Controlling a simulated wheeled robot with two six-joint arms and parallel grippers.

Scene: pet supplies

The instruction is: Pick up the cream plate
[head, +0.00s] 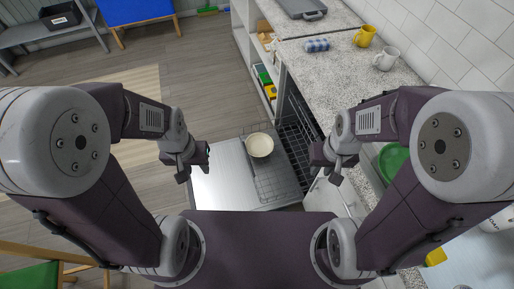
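The cream plate (260,145) lies in the wire rack (268,186) of an open dishwasher, ahead of me and between my two arms. It looks round, with a raised rim, and nothing covers it. My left gripper (196,165) hangs to the left of the plate, over the edge of the open dishwasher door, apart from the plate. My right gripper (328,167) hangs to the right of the plate, near the counter front, also apart from it. Both grippers are dark and small here; their finger gaps are not clear. I see nothing held in either one.
The open dishwasher door (222,178) spreads low below the plate. A speckled counter (345,82) at the right bears a yellow mug (364,36), a white mug (386,59) and a patterned blue item (317,45). A green dish (392,160) sits behind my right arm. Wooden floor is free at the upper left.

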